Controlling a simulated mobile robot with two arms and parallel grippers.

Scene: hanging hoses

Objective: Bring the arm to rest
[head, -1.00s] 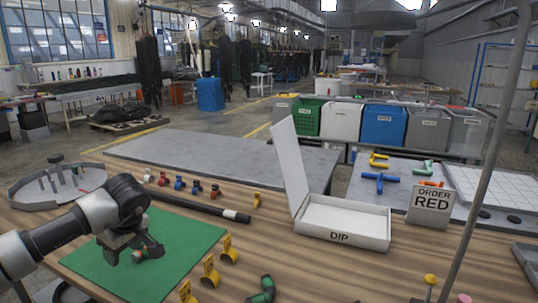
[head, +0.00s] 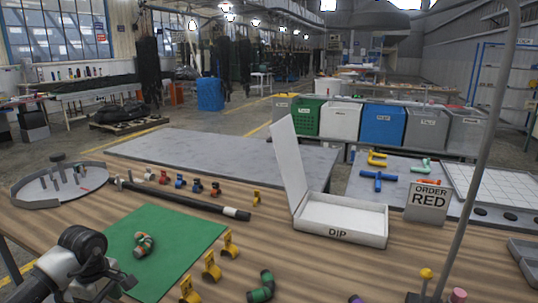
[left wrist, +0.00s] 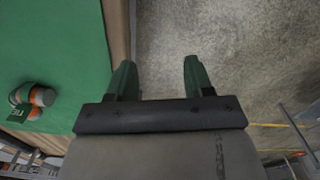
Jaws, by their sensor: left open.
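My left gripper (head: 118,287) is low at the left of the head view, by the near left edge of the green mat (head: 178,236). In the left wrist view its two fingers (left wrist: 154,78) are apart with nothing between them, and grey floor lies beyond. A small green and orange hose piece (head: 143,244) rests on the mat, clear of the gripper; it also shows at the left of the left wrist view (left wrist: 32,99). My right gripper is in neither view.
Yellow clips (head: 211,267) stand right of the mat. A black hose (head: 180,198) lies behind it. A white box labelled DIP (head: 345,221), an ORDER RED sign (head: 427,203) and a grey upright pole (head: 476,170) stand further right. A round grey tray (head: 40,199) is far left.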

